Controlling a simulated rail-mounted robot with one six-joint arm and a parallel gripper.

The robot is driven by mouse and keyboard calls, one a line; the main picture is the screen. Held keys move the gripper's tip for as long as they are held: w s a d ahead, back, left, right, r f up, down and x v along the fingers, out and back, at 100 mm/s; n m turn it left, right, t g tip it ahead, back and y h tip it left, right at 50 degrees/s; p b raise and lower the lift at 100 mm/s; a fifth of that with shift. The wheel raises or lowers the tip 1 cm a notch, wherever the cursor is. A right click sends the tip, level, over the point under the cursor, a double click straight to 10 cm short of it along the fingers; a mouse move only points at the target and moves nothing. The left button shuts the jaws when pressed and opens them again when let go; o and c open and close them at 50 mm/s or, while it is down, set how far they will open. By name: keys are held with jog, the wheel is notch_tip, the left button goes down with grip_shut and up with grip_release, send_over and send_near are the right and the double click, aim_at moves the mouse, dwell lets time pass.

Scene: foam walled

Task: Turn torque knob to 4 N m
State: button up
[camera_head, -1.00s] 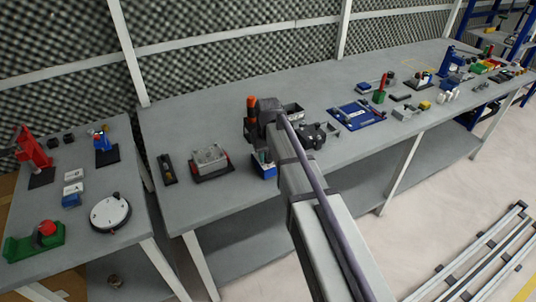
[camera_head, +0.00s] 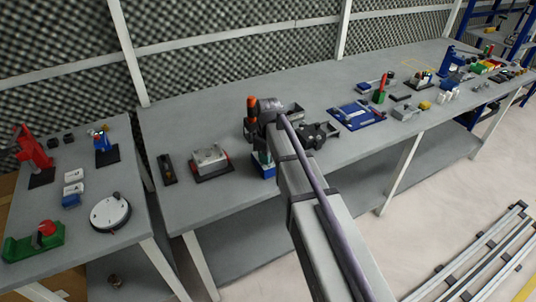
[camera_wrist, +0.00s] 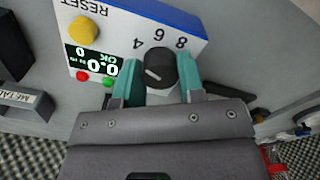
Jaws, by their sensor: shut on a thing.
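The black torque knob (camera_wrist: 160,66) is on the face of a white and blue device (camera_wrist: 140,20) in the wrist view. A white mark on the knob points toward the picture's upper left, roughly to the side where the 4 is printed; 6 and 8 lie farther right. The printing is upside down. In the head view the device (camera_head: 263,169) is partly hidden by my arm.
A yellow RESET button (camera_wrist: 83,30) and red and green lights sit near the display. In the head view, a grey box on a tray (camera_head: 209,160) stands left of the device and a dark fixture (camera_head: 315,135) to its right. The table front is clear.

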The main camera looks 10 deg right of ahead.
dwell(0.3)
jog(key=o, duration=0.9)
jog(key=shift+r, duration=0.1)
notch_tip(320, 180, up, 11)
jog(key=p, duration=1.1)
jog(key=shift+f, duration=0.2)
